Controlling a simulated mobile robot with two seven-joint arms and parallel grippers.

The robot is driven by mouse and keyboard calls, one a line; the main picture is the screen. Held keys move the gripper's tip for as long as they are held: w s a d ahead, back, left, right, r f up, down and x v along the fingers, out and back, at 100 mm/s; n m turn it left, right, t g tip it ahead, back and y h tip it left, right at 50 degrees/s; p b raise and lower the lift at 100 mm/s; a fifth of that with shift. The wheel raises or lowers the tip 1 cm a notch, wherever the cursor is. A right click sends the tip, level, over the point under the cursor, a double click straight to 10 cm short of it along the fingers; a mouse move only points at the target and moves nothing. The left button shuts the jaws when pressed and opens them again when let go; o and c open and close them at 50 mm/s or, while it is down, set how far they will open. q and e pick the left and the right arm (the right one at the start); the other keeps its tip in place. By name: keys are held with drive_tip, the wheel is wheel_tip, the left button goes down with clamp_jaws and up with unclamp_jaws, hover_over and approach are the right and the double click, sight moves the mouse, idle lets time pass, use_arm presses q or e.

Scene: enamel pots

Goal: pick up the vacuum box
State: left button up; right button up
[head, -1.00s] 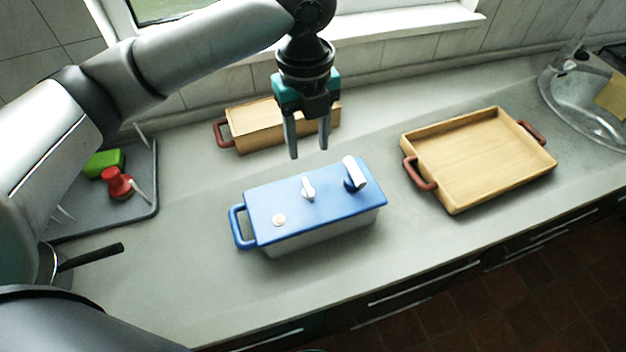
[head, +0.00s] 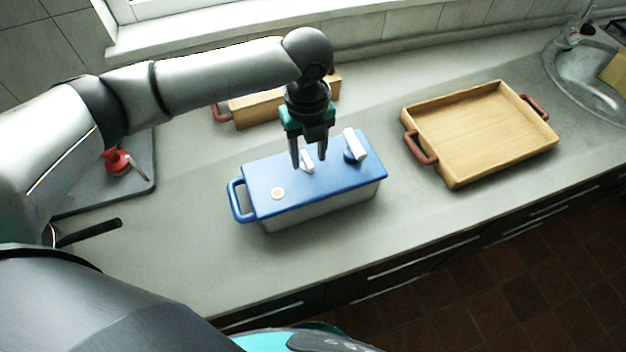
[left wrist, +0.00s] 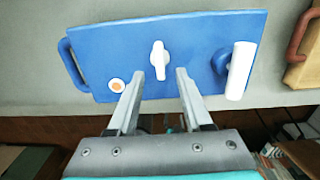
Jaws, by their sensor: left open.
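The vacuum box (head: 330,183) has a blue lid, a pale lower body and a blue handle at its left end. It stands on the grey counter. On the lid are a small white knob (left wrist: 159,60), a white-and-blue lever (head: 356,145) at the right and a round pale button (head: 278,193) at the left. My left gripper (head: 308,162) points down over the middle of the lid, close to the knob. In the left wrist view its fingers (left wrist: 160,84) are apart, with the knob between and just beyond the tips. My right gripper is out of view.
A wooden tray (head: 413,119) with red-brown handles stands to the right. A wooden box (head: 255,110) is behind my left arm. A grey mat (head: 140,183) with a red item (head: 117,161) lies at left. A sink is at far right. The counter front is clear.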

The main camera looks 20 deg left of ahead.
use_arm(q)
drive_tip(key=shift+f, duration=1.35)
clamp_jaws()
drive_tip(key=shift+r, duration=0.1)
